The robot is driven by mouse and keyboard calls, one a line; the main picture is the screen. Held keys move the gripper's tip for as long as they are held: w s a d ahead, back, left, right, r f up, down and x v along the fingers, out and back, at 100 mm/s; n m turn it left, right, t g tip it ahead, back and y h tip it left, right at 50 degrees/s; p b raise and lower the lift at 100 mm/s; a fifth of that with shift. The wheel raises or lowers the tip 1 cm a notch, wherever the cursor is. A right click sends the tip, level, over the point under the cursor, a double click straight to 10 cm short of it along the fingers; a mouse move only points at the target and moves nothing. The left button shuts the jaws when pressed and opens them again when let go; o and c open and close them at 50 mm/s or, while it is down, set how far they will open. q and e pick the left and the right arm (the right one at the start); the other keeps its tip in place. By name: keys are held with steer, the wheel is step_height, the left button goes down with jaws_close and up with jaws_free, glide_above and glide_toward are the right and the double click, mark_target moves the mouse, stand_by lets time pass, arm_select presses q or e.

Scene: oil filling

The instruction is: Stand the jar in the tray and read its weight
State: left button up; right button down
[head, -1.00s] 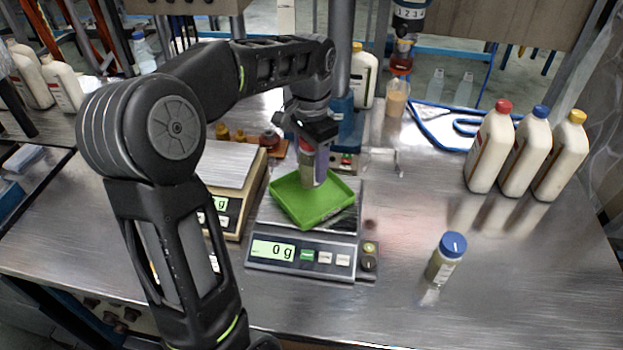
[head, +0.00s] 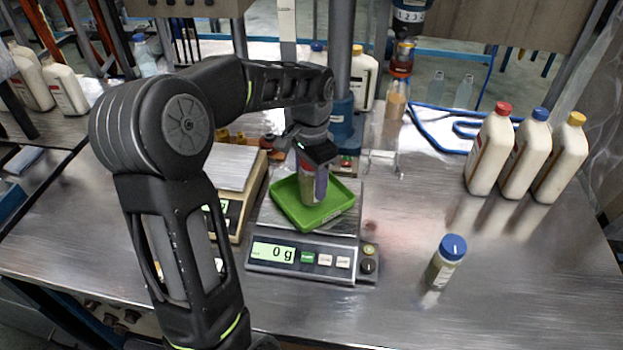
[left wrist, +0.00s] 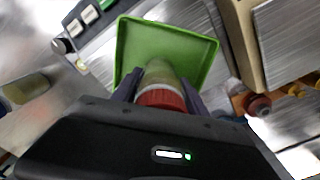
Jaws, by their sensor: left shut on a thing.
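My left gripper (head: 315,165) is shut on a jar (head: 306,190) with a red lid, held upright over the green tray (head: 288,215). The jar's red lid (left wrist: 162,99) sits between the fingers in the left wrist view, with the green tray (left wrist: 205,50) beyond. I cannot tell whether the jar's base touches the tray floor. The tray lies on the plate of a scale (head: 303,259), whose display reads 0 g. My right gripper is not in view.
A blue-capped jar (head: 444,262) stands on the metal table to the right. Bottles with red (head: 490,150), blue (head: 527,155) and yellow (head: 560,160) caps stand at the back right. A second scale (head: 228,175) stands left of the tray. The table's front right is clear.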

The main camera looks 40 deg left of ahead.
arm_select(q)
steer(key=shift+f, duration=0.15)
steer(key=o, duration=1.5)
steer(key=shift+o, duration=0.2)
step_height(320, 180, up, 11)
steer(key=shift+r+p, duration=0.1)
steer(key=shift+p, duration=0.5)
steer(key=shift+r, duration=0.6)
